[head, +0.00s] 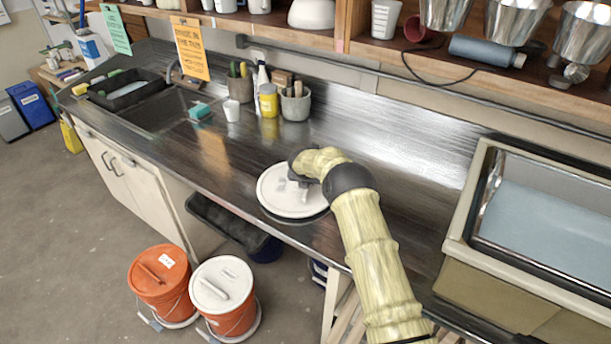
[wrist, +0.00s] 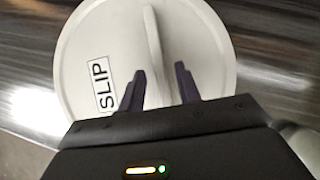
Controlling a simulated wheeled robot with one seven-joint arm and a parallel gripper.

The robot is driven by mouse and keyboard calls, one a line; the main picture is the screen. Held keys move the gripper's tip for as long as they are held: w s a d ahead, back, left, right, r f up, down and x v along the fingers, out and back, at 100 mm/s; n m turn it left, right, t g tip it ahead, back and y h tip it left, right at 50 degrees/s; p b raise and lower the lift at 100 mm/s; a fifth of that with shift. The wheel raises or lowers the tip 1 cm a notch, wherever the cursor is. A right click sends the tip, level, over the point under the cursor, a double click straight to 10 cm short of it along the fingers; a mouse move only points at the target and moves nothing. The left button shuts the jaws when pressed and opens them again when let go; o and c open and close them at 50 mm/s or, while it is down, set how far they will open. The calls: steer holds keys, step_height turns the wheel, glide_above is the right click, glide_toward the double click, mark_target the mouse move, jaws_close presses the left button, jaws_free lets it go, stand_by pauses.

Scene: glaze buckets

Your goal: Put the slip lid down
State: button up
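The slip lid (head: 287,201) is a round, off-white disc lying flat at the front edge of the dark counter. In the wrist view the lid (wrist: 85,50) fills the upper middle, with a "SLIP" label (wrist: 104,88) left of its raised bar handle (wrist: 152,35). My gripper (head: 298,181) is over the lid. In the wrist view its two dark fingers (wrist: 160,70) stand on either side of the handle, with a visible gap on each side. A dark band shows below the lid's front rim; I cannot tell whether it is shadow or reflection.
An orange-lidded bucket (head: 160,284) and a white-lidded bucket (head: 226,293) stand on the floor. On the counter (head: 215,150) are a white cup (head: 232,111), a yellow jar (head: 268,101), a tool pot (head: 296,104) and a large basin (head: 459,222) at right. Shelves hang above.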

steer(key=b+v, duration=0.2)
steer(key=v, duration=0.9)
steer(key=shift+b, duration=0.3)
steer(key=shift+s+r, duration=0.1)
steer(key=s+d+r+m+g, duration=0.1)
steer(key=s+d+m, duration=0.4)
steer(key=s+m, duration=0.6)
steer(key=s+d+r+m+g, duration=0.1)
steer(key=s+d+r+m, duration=0.2)
steer(key=s+m, duration=0.8)
steer(key=s+d+r+m+g+y, duration=0.1)
steer(key=s+d+r+m, duration=0.1)
steer(key=s+d+m, duration=0.5)
steer(key=s+m, duration=0.4)
steer(key=s, duration=0.6)
steer(key=shift+s+r+m+g, duration=0.3)
steer(key=shift+r+m+g, duration=0.1)
